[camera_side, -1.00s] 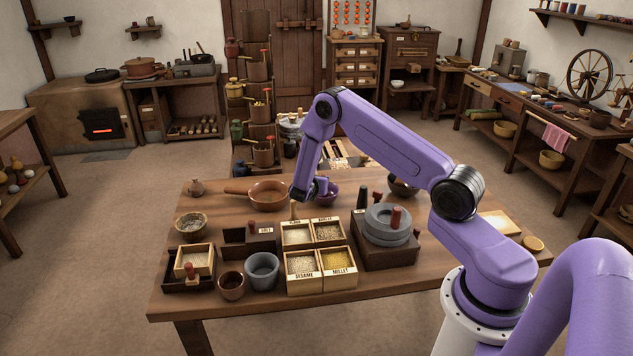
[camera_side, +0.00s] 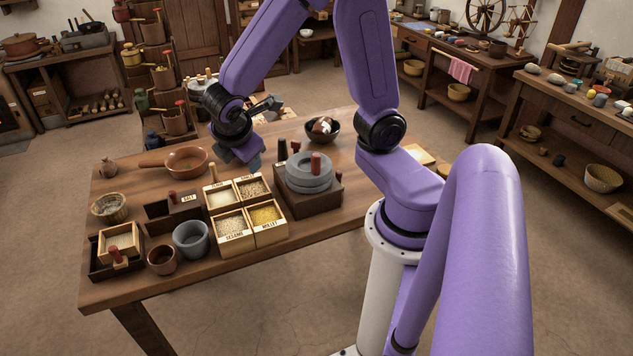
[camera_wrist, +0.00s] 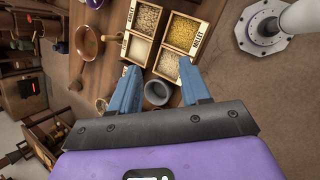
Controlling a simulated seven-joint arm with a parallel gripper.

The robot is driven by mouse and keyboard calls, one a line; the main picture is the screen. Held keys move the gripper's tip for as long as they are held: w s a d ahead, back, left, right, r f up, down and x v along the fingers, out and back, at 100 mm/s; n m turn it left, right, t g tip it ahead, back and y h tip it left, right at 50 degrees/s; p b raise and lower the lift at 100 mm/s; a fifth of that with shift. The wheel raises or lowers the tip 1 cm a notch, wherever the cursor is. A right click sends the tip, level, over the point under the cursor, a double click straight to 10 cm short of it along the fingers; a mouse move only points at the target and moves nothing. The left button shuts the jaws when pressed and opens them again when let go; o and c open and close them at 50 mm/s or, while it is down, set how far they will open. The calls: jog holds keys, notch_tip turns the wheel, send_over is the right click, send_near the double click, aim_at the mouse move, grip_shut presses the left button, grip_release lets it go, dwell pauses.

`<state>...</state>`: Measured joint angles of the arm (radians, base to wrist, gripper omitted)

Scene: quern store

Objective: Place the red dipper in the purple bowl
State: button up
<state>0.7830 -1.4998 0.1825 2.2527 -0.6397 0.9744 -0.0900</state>
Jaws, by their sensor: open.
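No thing in view is plainly the red dipper. A red handle (camera_side: 117,250) stands at a wooden box in the dark tray at front left, and another red grip (camera_side: 173,196) shows at the salt box; I cannot tell whether either is the dipper. The purple bowl is hidden behind my gripper (camera_side: 250,161) in the side view; a purple edge (camera_wrist: 93,3) at the wrist view's top may be it. My gripper is above the table, right of the red-brown handled pan (camera_side: 187,158). In the wrist view its blue fingers (camera_wrist: 159,86) are apart, with nothing held.
A grain box (camera_side: 245,236) with several compartments stands mid-table. A grey mortar (camera_side: 191,238) and brown cup (camera_side: 161,260) stand left of it. The quern (camera_side: 309,174) and a dark bowl (camera_side: 322,131) are to the right. A small basket (camera_side: 109,207) is at left.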

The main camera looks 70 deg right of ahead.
jog(key=s+a+r+g+y, duration=0.1)
jog(key=s+a+y, duration=0.2)
jog(key=s, duration=0.6)
jog(key=s+a+r+m+g+y, duration=0.1)
jog(key=s+a+y, duration=0.2)
jog(key=s, duration=0.6)
jog(key=shift+r+m, duration=0.3)
jog(key=shift+r, duration=0.1)
